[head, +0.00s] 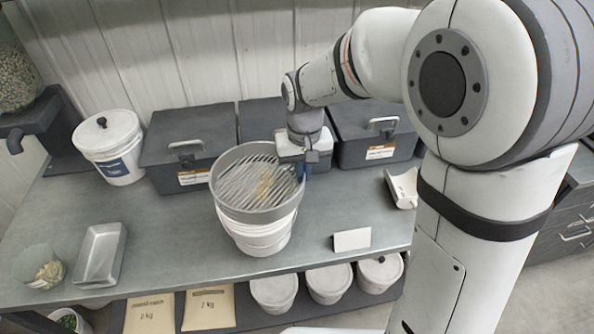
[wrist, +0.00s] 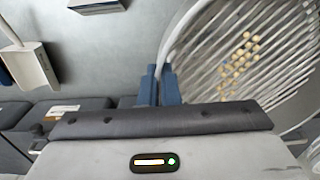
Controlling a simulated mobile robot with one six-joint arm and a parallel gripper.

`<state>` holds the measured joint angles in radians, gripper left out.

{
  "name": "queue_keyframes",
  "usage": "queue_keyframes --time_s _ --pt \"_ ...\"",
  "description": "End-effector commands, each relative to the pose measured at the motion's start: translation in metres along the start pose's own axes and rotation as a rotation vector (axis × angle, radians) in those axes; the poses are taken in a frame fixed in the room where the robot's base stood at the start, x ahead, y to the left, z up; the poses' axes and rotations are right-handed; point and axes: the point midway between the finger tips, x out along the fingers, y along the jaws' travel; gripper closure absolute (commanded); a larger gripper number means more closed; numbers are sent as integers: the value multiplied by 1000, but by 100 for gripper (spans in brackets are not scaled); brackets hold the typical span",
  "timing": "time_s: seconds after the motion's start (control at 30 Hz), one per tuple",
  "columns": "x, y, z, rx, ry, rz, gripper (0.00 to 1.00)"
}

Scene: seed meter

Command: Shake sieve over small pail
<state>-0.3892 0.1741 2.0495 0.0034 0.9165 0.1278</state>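The round grey sieve (head: 226,199) has a slatted mesh with a small patch of yellowish grains on it, and it looks slightly tilted. It is directly over the small white pail (head: 262,238) on the bench; I cannot tell whether they touch. The sieve hides the pail's mouth and inside. My gripper (head: 303,168) is at the sieve's right-hand rim, its blue fingers close together on it. In the wrist view the fingers (wrist: 160,84) pinch the rim of the sieve (wrist: 215,60), and the grains lie on its slats.
Dark lidded boxes (head: 185,145) line the back wall. A lidded white bucket (head: 111,150) stands at left, with a metal tray (head: 101,255) and a clear cup of grains (head: 46,271) in front. A white scoop (head: 402,187) and a blank card (head: 351,240) lie right. The bench's front middle is clear.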

Motion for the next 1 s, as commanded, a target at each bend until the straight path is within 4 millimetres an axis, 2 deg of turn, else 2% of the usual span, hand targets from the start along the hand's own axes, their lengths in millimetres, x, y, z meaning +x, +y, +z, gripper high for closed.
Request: queue_keyframes --time_s 0.33,0.67,1.0 --pt "0 1 0 -1 0 0 100" --pt "0 -19 -5 -1 -1 0 100" --pt "0 -16 -4 1 0 0 100"
